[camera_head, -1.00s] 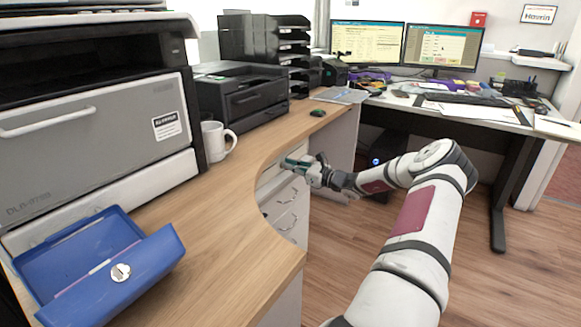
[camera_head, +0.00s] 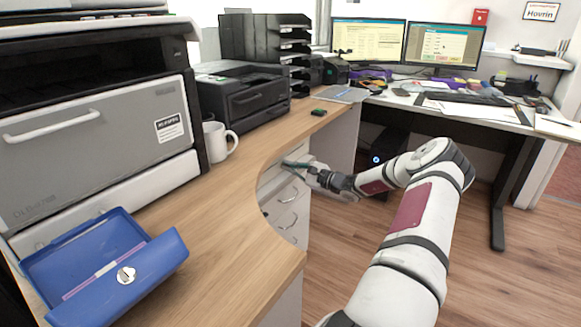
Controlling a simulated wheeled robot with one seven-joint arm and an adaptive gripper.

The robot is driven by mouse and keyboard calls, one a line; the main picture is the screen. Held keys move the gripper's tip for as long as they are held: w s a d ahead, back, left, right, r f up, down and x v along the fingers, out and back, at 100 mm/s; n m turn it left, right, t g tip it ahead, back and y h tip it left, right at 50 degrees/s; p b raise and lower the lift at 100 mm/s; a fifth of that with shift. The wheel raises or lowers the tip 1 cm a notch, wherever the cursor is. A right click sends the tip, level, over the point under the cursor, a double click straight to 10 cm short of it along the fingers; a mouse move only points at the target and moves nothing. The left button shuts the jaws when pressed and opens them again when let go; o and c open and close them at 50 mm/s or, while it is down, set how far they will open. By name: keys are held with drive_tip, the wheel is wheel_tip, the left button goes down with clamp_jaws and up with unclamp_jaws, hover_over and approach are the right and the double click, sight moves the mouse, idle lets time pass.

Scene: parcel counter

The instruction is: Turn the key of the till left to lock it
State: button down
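My gripper (camera_head: 294,165) is at the upper front of the white drawer unit (camera_head: 285,190) under the curved counter edge. Its fingers point left toward the top drawer front. They are small and partly merge with the drawer, so whether they are open or shut is unclear. I cannot make out a key there; the gripper or counter edge may hide it. An open blue cash box (camera_head: 75,272) stands on the counter at the lower left, with a round silver lock (camera_head: 126,275) on its front. I cannot tell which of these is the till.
The wooden counter (camera_head: 225,215) overhangs the drawers. A white mug (camera_head: 215,142), a black printer (camera_head: 240,95) and a large grey machine (camera_head: 95,145) stand on it. A desk with two monitors (camera_head: 440,46) is behind. The floor (camera_head: 500,285) at the right is clear.

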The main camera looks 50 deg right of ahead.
drive_tip(key=shift+f+n, duration=0.15)
drive_tip(key=shift+n, duration=1.05)
drive_tip(key=shift+a, duration=0.1)
drive_tip(key=c, duration=1.8)
unclamp_jaws()
drive_tip(key=shift+c, duration=0.2)
drive_tip(key=shift+s, duration=0.1)
drive_tip(key=s+d, duration=0.1)
drive_tip(key=s, duration=1.1)
